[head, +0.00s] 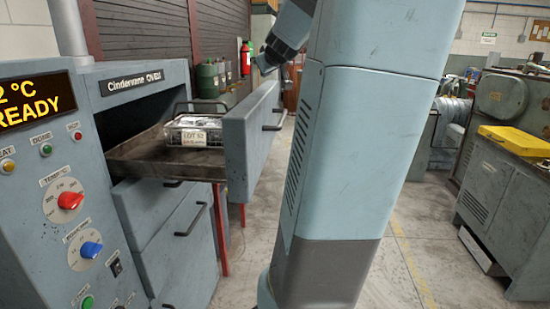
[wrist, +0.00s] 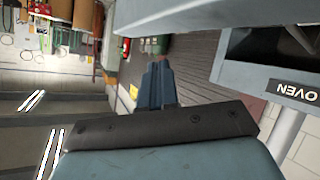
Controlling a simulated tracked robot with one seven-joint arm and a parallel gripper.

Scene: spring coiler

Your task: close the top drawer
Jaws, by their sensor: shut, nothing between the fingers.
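The top drawer (head: 146,154) of the blue-grey oven is pulled well out. Its tall front panel (head: 248,140) stands away from the oven opening, with a dark handle on its outer face. A wire basket with a lot label (head: 193,132) sits in the drawer. My gripper (head: 263,64) is shut and empty, just above the far end of the front panel in the head view. I cannot tell whether it touches the panel. In the wrist view its closed fingers (wrist: 158,72) point past a pale panel at the top, and the oven (wrist: 290,88) is at the right.
Lower drawers (head: 180,240) below are shut. The oven's control panel (head: 60,190) with knobs stands at the near left. My arm covers the middle of the head view. A machine with a yellow top (head: 515,140) stands at the right, with clear floor between.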

